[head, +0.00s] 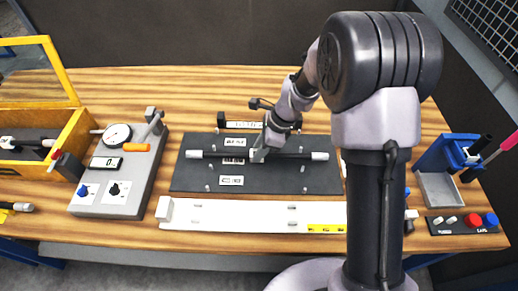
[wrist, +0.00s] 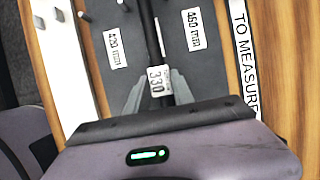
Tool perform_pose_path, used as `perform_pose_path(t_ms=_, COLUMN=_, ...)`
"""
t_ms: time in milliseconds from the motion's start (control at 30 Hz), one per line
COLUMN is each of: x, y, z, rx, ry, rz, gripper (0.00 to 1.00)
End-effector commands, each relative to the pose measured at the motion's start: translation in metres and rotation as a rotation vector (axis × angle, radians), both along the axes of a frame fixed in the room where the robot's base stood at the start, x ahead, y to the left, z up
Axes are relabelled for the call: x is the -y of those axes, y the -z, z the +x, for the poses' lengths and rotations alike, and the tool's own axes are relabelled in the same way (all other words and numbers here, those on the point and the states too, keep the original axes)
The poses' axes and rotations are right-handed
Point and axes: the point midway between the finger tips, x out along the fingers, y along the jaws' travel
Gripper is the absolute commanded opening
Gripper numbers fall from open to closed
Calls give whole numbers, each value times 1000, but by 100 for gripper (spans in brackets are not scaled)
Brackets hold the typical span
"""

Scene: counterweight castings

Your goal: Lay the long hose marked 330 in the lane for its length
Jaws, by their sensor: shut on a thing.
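The long hose (head: 212,154) is dark with pale end fittings and lies left to right over the dark lane board (head: 185,178). In the wrist view the hose (wrist: 149,30) carries a white tag (wrist: 160,80) reading 330. My gripper (head: 258,154) is shut on the hose near its middle, fingers on both sides of the tag. Pegs stand on the board. I cannot tell whether the hose touches the board or hangs just above it.
A strip reading TO MEASURE (wrist: 243,50) lies behind the board. A white rail (head: 250,217) runs along the front. A grey gauge unit (head: 120,180) and a yellow-edged box (head: 75,125) stand left. A blue holder (head: 440,155) and a button panel (head: 462,223) stand right.

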Motion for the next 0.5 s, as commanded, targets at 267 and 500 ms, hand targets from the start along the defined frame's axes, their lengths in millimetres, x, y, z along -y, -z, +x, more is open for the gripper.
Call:
perform_pose_path(t_ms=267, x=0, y=6, z=0, rx=0, ry=0, rz=0, gripper=0)
perform_pose_path(t_ms=500, x=0, y=11, z=0, rx=0, ry=0, rz=0, gripper=0)
